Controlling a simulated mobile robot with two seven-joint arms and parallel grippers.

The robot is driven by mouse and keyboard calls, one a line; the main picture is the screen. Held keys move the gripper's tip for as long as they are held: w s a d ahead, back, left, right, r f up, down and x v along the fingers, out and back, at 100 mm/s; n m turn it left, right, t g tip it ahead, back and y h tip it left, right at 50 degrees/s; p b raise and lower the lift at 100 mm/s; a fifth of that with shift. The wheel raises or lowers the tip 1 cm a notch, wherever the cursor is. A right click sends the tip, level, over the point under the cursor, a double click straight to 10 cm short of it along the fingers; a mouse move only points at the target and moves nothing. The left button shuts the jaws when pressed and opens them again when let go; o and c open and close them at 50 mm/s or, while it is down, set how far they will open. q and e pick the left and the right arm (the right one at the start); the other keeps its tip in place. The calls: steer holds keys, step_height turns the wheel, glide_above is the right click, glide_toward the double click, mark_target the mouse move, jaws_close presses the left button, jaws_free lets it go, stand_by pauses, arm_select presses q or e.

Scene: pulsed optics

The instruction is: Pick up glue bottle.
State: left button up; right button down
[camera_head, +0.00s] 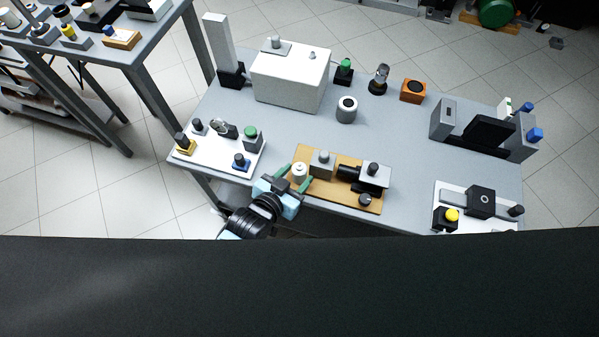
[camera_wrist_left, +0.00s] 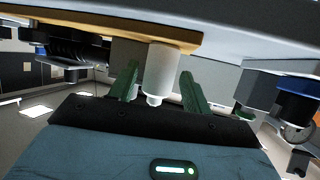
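A small white bottle (camera_head: 299,170), which looks like the glue bottle, stands upright at the left end of a wooden board (camera_head: 331,196) near the table's front edge. My left gripper (camera_head: 296,175) is at the bottle, with one green finger on each side. In the left wrist view, which looks upside down, the bottle (camera_wrist_left: 160,75) is between the two fingers (camera_wrist_left: 160,82). The fingers are spread, and narrow gaps seem to remain beside the bottle; I see no clear grip. My right gripper is not in view.
The board also carries a grey block (camera_head: 322,163) close to the bottle and a black-and-silver device (camera_head: 372,175). A white plate (camera_head: 218,160) with small mounts lies left of the gripper. A white box (camera_head: 290,75) stands behind; the table middle is fairly clear.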

mark_target(298, 169)
arm_select(q)
steer(key=c, duration=0.9)
steer(key=shift+r, duration=0.1)
steer(key=shift+r, duration=0.45)
steer(key=shift+s+a+r+p, duration=0.2)
steer(key=shift+s+r, duration=0.1)
steer(key=shift+r, duration=0.35)
steer(key=shift+s+a+r+p, duration=0.15)
steer(key=shift+s+r+p, duration=0.1)
steer(key=shift+r, duration=0.35)
steer(key=s+a+r, duration=0.1)
steer(key=s+a, duration=0.7)
steer(key=s, duration=0.4)
steer(key=shift+s+r, duration=0.2)
